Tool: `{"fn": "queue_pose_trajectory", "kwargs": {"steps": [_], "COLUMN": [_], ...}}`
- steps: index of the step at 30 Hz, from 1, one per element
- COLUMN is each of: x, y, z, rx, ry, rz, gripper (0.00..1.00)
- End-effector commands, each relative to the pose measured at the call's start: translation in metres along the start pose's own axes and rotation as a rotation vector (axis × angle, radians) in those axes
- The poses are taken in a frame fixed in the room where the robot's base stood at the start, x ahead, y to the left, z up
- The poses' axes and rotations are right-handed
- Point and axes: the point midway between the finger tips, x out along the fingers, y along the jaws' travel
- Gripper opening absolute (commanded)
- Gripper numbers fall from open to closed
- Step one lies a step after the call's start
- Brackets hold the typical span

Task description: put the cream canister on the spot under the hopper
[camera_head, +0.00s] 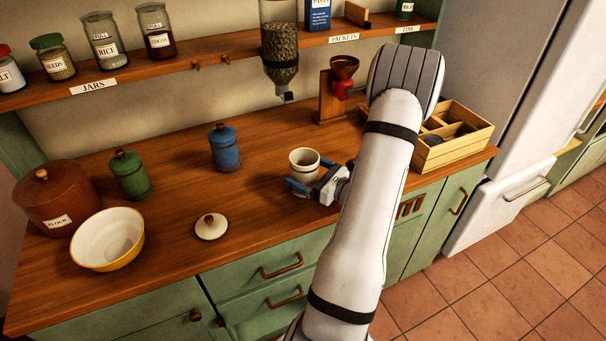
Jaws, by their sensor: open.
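A blue canister (225,148), a green canister (130,174), a flour crock (54,200) and a yellow-rimmed bowl (107,239) stand to the left. A grinder (342,88) and a wooden divided box (452,137) are to the right. A shelf (208,75) with jars runs above. The counter beneath the hopper looks clear.

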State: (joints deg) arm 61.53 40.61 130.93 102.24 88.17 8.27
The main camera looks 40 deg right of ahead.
Motion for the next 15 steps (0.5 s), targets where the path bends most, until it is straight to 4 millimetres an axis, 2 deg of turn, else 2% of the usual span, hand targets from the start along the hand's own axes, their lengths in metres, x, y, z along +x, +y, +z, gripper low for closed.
{"fn": "queue_pose_trajectory", "kwargs": {"steps": [8, 15], "x": [0.0054, 0.0055], "y": [0.0004, 0.0006], "z": [-0.0004, -0.0003], "rx": [0.000, 0.000], "ry": [0.000, 0.000], "rz": [0.001, 0.002], "gripper": [0.94, 0.76]}}
